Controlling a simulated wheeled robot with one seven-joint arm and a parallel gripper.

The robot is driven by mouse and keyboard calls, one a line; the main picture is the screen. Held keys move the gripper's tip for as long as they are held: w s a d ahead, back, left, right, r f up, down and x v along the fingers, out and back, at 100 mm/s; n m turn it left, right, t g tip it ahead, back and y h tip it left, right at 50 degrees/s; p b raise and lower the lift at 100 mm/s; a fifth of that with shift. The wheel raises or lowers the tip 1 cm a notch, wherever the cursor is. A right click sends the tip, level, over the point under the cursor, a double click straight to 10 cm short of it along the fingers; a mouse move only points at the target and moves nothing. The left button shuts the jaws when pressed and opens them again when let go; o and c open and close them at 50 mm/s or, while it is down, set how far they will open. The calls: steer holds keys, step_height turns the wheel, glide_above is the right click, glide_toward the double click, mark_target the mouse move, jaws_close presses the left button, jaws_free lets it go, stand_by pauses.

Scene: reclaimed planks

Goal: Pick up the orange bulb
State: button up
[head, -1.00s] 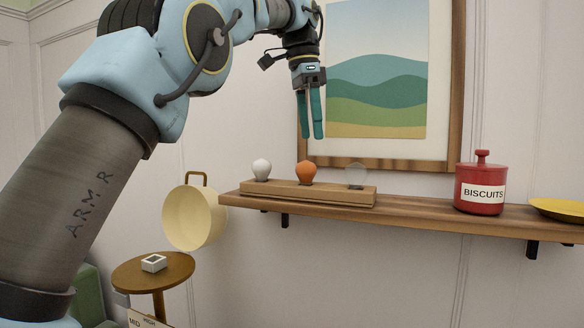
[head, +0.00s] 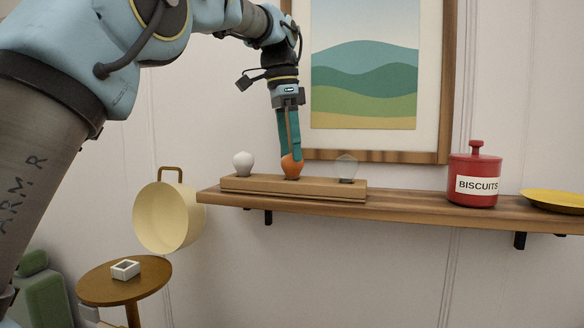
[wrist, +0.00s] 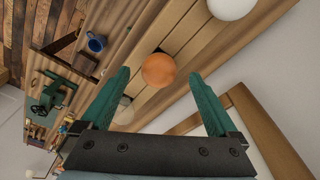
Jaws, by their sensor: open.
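The orange bulb (head: 291,166) stands upright in the middle of a wooden holder (head: 250,186) on the wall shelf. A white bulb (head: 243,163) stands to its left and a clear bulb (head: 346,167) to its right. My gripper (head: 290,157) points down at the orange bulb, its green fingers overlapping the bulb's top in the head view. In the wrist view the gripper (wrist: 160,90) is open, and the orange bulb (wrist: 159,70) shows between and just beyond the fingertips. Nothing is held. Whether the fingers touch the bulb I cannot tell.
The shelf (head: 410,207) also holds a red biscuit jar (head: 474,178) and a yellow plate (head: 556,201) at the right. A framed picture (head: 365,65) hangs behind my gripper. A cream pan (head: 166,217) hangs left, above a round table (head: 150,279) with a small white box (head: 125,270).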

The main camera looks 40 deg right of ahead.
mark_target(292, 175)
steer(key=shift+s+d+f+p, duration=0.1)
steer(key=shift+f+p, duration=0.1)
steer(key=shift+f, duration=0.7)
steer(key=shift+s+d+f+p, duration=0.1)
steer(key=shift+f+p, duration=0.05)
steer(key=shift+f, duration=0.75)
steer(key=shift+c, duration=0.3)
steer(key=c, duration=1.4)
